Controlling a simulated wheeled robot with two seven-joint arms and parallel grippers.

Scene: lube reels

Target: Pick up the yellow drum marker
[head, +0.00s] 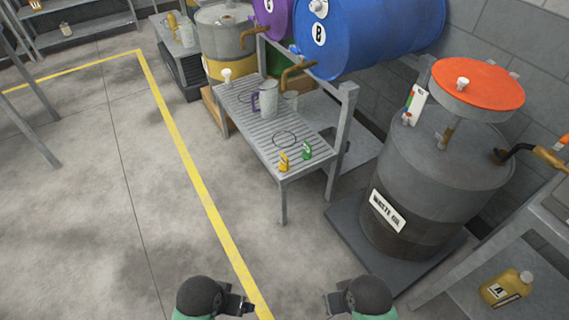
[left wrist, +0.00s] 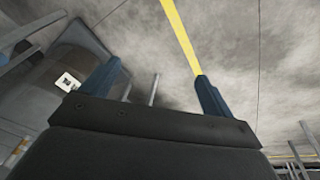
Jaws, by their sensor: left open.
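The yellow drum marker (head: 284,161) stands on the near end of the slatted grey metal table, close to its front edge. A green marker (head: 307,150) stands just right of it, apart from it. My left gripper (head: 250,306) is low at the bottom of the head view, far in front of the table, and holds nothing. In the left wrist view its two blue fingers (left wrist: 157,92) are spread apart with nothing between them. My right gripper (head: 328,305) is beside it at the bottom of the head view; its finger gap is too small to tell.
The slatted table (head: 250,115) also bears a jug with a purple handle (head: 266,98). Blue (head: 365,35) and purple drums lie above behind it. A waste oil drum (head: 430,180) stands to the right on a dark base. Open floor (head: 190,220) lies ahead and left.

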